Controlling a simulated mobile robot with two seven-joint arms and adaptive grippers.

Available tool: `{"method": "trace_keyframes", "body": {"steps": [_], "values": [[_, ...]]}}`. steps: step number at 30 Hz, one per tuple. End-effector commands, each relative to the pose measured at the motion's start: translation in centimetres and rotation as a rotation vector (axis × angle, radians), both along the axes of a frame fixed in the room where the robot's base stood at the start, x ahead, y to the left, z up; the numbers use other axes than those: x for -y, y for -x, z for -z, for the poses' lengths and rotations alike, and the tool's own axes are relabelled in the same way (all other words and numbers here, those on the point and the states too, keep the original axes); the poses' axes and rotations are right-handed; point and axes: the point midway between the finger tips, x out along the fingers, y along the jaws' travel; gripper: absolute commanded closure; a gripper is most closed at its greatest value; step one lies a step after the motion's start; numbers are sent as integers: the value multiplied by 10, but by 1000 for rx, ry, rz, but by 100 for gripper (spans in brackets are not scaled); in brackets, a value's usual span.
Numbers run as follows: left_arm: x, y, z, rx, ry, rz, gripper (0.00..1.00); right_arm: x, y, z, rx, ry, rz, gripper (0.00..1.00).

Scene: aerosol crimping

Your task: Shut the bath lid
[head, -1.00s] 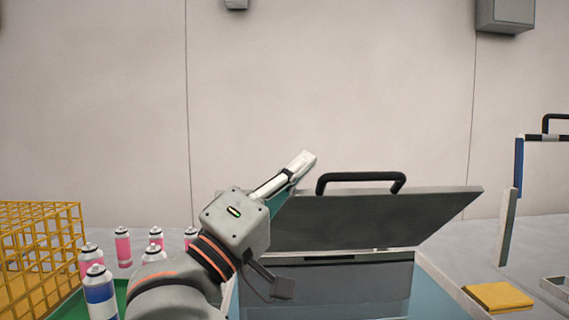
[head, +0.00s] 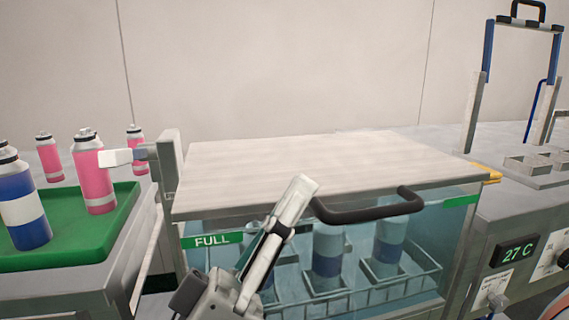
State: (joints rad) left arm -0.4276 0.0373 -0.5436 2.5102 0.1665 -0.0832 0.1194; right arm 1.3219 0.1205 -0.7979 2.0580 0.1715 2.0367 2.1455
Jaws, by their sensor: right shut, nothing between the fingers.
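The bath lid (head: 300,165) is a pale flat panel lying across the top of the glass-walled bath (head: 455,235). It looks level and down on the rim; a very small gap at the front edge cannot be ruled out. Its black handle (head: 370,208) sticks out at the front edge. My right gripper (head: 300,190) is shut and empty, its fingertips at the lid's front edge just left of the handle. Whether it touches the lid I cannot tell. My left gripper is not in view.
Blue and white cans (head: 328,255) stand in a wire basket (head: 395,290) inside the bath. A green tray (head: 75,240) with pink cans (head: 93,175) is at left. A panel reading 27 C (head: 512,253) and a blue-posted frame (head: 487,50) are at right.

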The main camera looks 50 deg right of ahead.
Motion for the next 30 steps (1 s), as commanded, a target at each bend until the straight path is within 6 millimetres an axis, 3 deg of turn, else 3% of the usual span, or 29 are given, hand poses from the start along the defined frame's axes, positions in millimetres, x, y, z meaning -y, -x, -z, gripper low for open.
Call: {"method": "trace_keyframes", "body": {"steps": [9,30], "values": [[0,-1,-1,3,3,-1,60,-1,2,24,3,1,-1,100],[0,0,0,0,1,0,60,2,2,35,1,-4,1,100]]}}
